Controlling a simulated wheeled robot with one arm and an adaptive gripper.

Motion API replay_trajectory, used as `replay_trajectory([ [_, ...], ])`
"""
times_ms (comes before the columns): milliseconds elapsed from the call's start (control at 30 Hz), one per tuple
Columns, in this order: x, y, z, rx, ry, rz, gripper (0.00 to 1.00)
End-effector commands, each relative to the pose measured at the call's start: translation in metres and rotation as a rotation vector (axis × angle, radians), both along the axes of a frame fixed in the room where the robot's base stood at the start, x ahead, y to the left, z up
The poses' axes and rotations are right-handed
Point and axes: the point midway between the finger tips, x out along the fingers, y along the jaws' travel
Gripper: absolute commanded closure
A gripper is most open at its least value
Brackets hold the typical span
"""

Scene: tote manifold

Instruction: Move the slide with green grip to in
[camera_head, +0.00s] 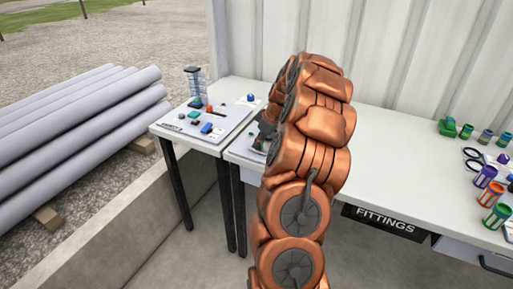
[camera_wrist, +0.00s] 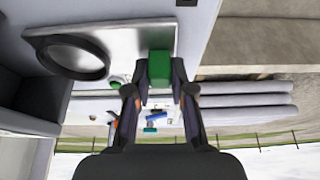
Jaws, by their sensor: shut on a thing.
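My gripper (camera_wrist: 160,88) is shut on a green grip (camera_wrist: 159,66) in the wrist view, with one finger on each side of it. The grip is a green block in front of a grey metal plate (camera_wrist: 120,30). The slide's travel and any "in" marking cannot be made out. In the head view my arm hides most of the workpiece, and only a dark part of my gripper (camera_head: 266,128) shows at the arm's left edge, over the table.
A dark ring (camera_wrist: 68,57) is on the plate, left of the grip. In the head view a board (camera_head: 225,122) with small coloured parts lies on the left table. Green, purple and orange cylinders (camera_head: 490,194) stand at the right. Grey pipes (camera_head: 80,120) lie left.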

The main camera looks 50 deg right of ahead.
Motion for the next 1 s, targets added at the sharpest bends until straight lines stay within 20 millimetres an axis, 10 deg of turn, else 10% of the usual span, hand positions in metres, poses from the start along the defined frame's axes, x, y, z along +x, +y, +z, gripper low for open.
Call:
replay_trajectory([
  [1000,0.023,-0.074,0.0,-0.002,-0.003,-0.001,1.0],
])
